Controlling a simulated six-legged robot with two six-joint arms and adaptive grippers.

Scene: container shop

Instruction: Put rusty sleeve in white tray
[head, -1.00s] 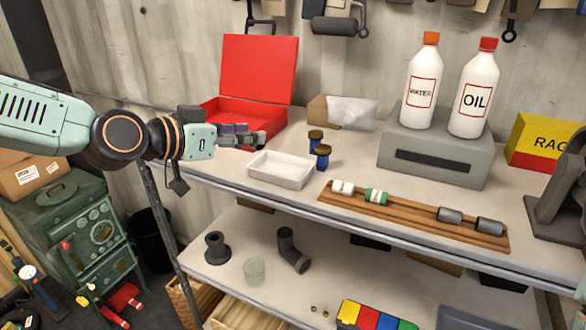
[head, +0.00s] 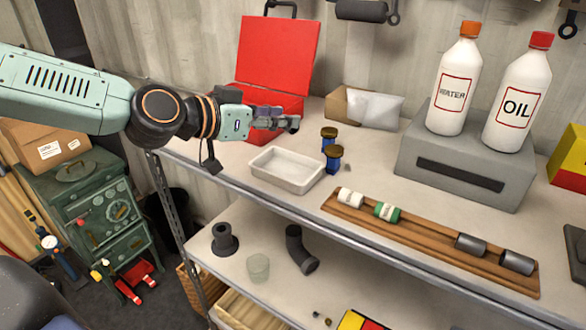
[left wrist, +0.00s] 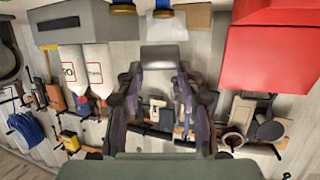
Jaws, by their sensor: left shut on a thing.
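The white tray (head: 262,172) stands empty on the upper shelf, left of the middle in the head view. My left gripper (head: 282,121) is in front of the red toolbox, above and behind the tray. It is shut on a dark grey, short cylindrical piece, which I take for the sleeve (left wrist: 161,57); it shows between the fingertips in the left wrist view. I cannot make out rust on it. In the head view the fingers mostly hide it. The held piece is apart from the tray. My right gripper is not in view.
An open red toolbox (head: 275,60) stands behind my gripper. Two blue jars (head: 333,158) stand right of the tray. A wooden rack (head: 425,240) with white, green and dark grey cylinders lies in front. Two bottles (head: 518,100) stand on a grey box (head: 465,160).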

